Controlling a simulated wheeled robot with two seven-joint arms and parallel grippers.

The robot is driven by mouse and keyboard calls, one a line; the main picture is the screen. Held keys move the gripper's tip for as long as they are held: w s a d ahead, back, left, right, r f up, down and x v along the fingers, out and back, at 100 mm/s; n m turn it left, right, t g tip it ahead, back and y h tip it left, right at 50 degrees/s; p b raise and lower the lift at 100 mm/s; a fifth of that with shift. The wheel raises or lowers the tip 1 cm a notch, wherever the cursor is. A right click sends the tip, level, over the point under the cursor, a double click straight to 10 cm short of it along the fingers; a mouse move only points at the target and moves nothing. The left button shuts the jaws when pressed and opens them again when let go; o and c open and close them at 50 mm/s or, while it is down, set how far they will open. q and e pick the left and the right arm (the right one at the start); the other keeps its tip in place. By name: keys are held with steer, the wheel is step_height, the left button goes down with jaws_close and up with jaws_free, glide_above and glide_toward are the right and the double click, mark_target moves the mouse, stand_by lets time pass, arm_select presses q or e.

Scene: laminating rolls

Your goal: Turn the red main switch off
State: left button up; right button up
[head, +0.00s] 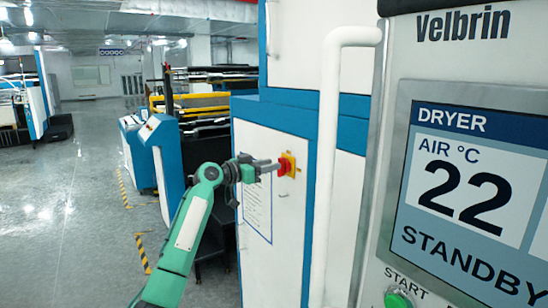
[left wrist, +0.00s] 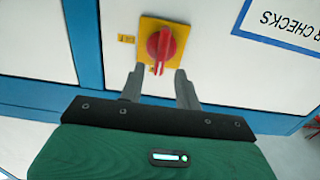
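The red main switch (head: 283,166) is a red rotary knob on a yellow square plate (head: 292,160), on the white side panel of the blue-and-white machine. In the left wrist view the red knob (left wrist: 161,46) shows its handle pointing toward my fingers. My left gripper (head: 275,167) reaches in from the left in front of the switch. In the left wrist view its two fingers (left wrist: 157,82) are apart, one on each side of the handle's lower end, with a gap visible between them. Whether they touch the knob cannot be told. My right gripper is out of view.
A dryer control panel (head: 470,190) reading 22 and STANDBY stands close at the right, with a green START button (head: 398,299). A white vertical pipe-like handle (head: 333,170) is beside it. A notice sheet (head: 256,205) is on the machine panel. Open floor (head: 70,220) lies at left.

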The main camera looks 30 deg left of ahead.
arm_select(q)
steer(key=shift+p+x, duration=0.3)
steer(key=shift+x, duration=0.9)
jaws_close()
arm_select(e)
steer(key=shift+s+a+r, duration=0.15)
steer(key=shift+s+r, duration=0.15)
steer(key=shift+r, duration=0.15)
